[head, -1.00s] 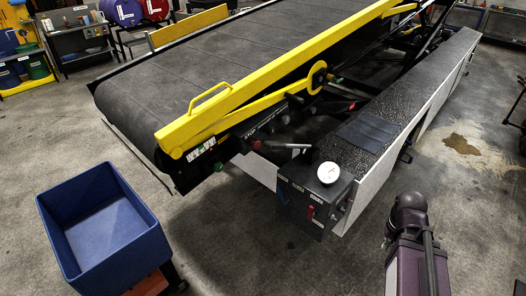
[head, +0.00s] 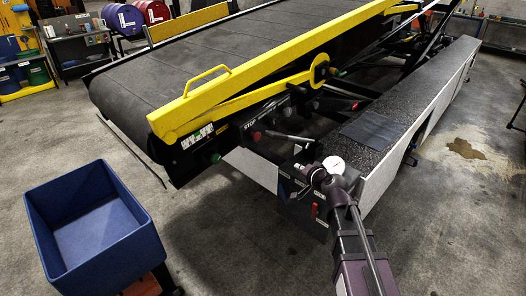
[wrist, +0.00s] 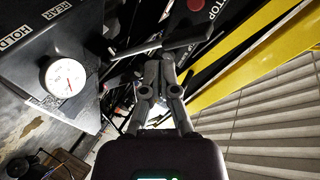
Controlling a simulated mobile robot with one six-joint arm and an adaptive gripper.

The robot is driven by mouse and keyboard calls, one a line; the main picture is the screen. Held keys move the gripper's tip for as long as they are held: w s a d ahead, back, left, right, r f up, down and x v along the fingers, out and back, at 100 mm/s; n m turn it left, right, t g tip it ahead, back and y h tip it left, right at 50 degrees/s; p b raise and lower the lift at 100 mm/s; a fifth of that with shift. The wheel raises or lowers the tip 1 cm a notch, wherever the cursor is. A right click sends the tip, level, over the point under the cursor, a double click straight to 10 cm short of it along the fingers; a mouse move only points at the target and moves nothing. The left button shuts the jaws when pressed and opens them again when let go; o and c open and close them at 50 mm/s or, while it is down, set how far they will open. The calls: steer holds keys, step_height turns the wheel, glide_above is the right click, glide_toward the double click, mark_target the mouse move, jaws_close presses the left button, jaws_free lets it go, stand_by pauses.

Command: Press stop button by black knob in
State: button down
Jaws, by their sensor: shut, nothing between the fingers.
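The red stop button (head: 256,136) sits on the black side panel of the belt loader, under a STOP label. In the wrist view the red button (wrist: 196,5) is cut by the top edge, beside partly cropped lettering. I cannot clearly make out a black knob beside it. My gripper (head: 312,168) is shut and empty, near the dial end of the black control box, right of and below the button in the head view. In the wrist view my gripper (wrist: 160,60) points toward a dark lever (wrist: 172,43), apart from the button; contact with the lever cannot be told.
The lever (head: 290,137) sticks out beside the button. A white dial (head: 334,164) and a red handle (head: 314,211) are on the control box (head: 300,208). A yellow rail (head: 235,97) runs above. A blue bin (head: 100,255) stands left; floor between is clear.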

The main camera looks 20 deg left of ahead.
steer(key=w+a+f+m+t+h+b, duration=0.1)
steer(key=a+m+t+b, duration=0.2)
steer(key=a+m+b, duration=0.1)
steer(key=w+a+f+m+t+h+b, duration=0.1)
steer(key=w+a+m+t+h+b, duration=0.1)
steer(key=a+m, duration=0.5)
steer(key=shift+w+a+f+m+t+b, duration=0.15)
steer(key=shift+a+f+m+t+b, duration=0.25)
steer(key=shift+t+b, duration=0.5)
steer(key=shift+a+r, duration=0.15)
steer(key=shift+r, duration=0.05)
glide_toward(260, 136)
steer(key=w+d, duration=0.1)
steer(key=w, duration=0.4)
steer(key=shift+w+a, duration=0.3)
steer(key=shift+a, duration=0.55)
steer(key=shift+w+a, duration=0.3)
steer(key=shift+a, duration=0.55)
